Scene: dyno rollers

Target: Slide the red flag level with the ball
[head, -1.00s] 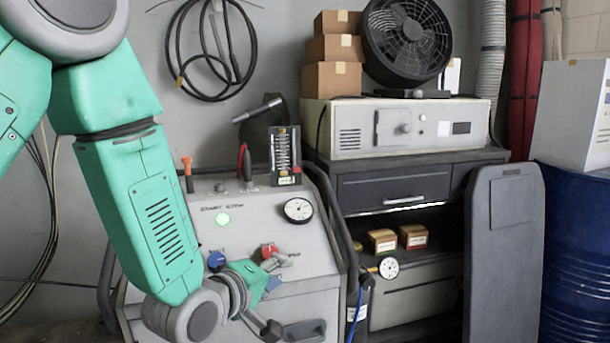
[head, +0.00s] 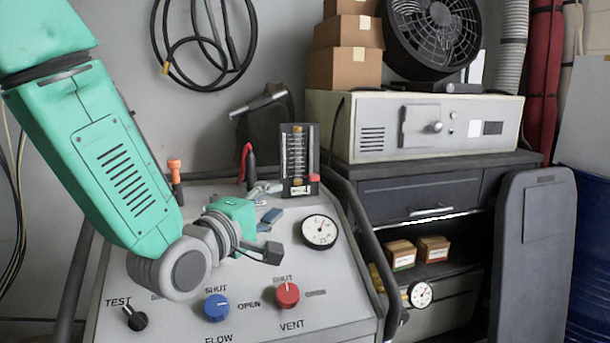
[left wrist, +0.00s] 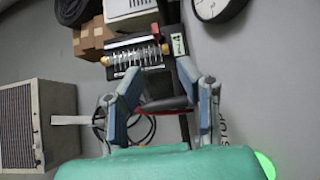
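The flow meter (head: 297,152) is an upright dark plate with a clear scaled tube, at the back of the grey console. The red flag (head: 313,178) sits at its lower right edge. I cannot make out the ball in the tube. My left gripper (head: 270,203) is just in front of and below the meter, apart from the flag. In the left wrist view the meter (left wrist: 135,60) lies sideways beyond my open, empty fingers (left wrist: 165,95), with the red flag (left wrist: 155,33) on its upper edge. My right gripper is not in view.
The console (head: 250,290) carries a round gauge (head: 319,231), a blue knob (head: 216,307), a red knob (head: 288,295) and a black test switch (head: 135,318). An orange-topped lever (head: 175,170) and a red-handled lever (head: 249,166) stand left of the meter. A dark rail (head: 370,240) edges the right side.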

